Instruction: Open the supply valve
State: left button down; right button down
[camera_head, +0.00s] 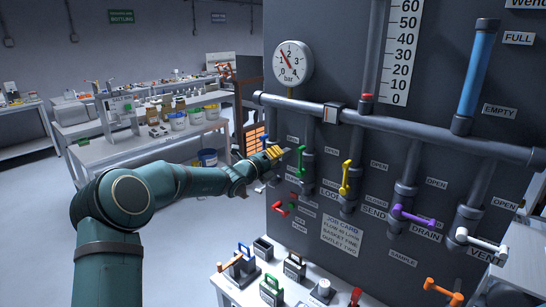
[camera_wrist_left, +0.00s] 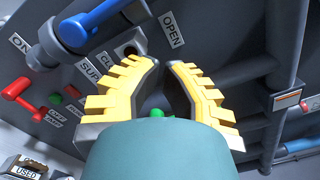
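The supply valve's blue lever (camera_wrist_left: 95,20) is at the upper left of the left wrist view, beside a partly hidden label starting "SUP" and an "OPEN" label (camera_wrist_left: 172,30). It slants up to the right, out of frame. In the head view only a bit of blue (camera_head: 264,141) shows behind my gripper. My left gripper (camera_head: 279,152), with yellow ridged fingers, is at the left part of the panel. In the left wrist view its fingertips (camera_wrist_left: 164,64) are apart by a narrow gap, with nothing held. The lever is outside the fingers, to their left. My right gripper is not in view.
Green (camera_head: 300,162), yellow (camera_head: 346,177), purple (camera_head: 413,216) and white (camera_head: 480,242) levers line the panel to the right. A red lever (camera_head: 284,206) is below my gripper; it also shows in the left wrist view (camera_wrist_left: 18,90). A bench with small items stands below.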

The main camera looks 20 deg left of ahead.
pick_arm(q)
jog(key=b+v, duration=0.1)
jog(key=v, duration=0.9)
jog(key=shift+d+b, duration=0.25)
jog(key=shift+b, duration=0.05)
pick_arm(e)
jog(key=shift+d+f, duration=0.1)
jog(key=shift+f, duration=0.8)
pick_arm(q)
jog(key=shift+s, duration=0.1)
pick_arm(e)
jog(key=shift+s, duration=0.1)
